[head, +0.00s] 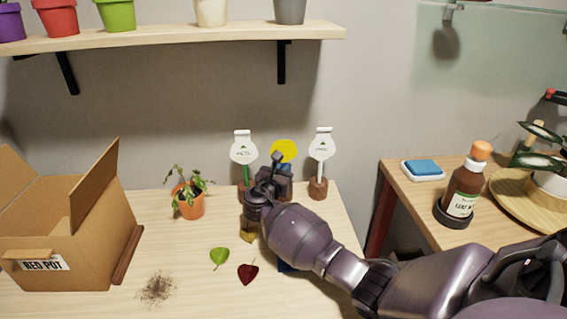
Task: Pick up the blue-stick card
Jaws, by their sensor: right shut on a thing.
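The blue-stick card shows as a yellow disc (284,149) with a bit of blue below it, at the back of the table between two white cards. My right gripper (279,164) reaches in from the right and is shut on this card just under the disc. The gripper and wrist hide most of the stick and its lower end, so I cannot tell whether it is clear of a holder. My left gripper is not in view.
A white card on a green stick (243,148) and another white card (321,146) in a brown block (318,188) flank the gripper closely. A potted plant (188,199), loose leaves (219,258), a soil patch (157,289) and an open box (75,240) lie left. A shelf (190,37) hangs above.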

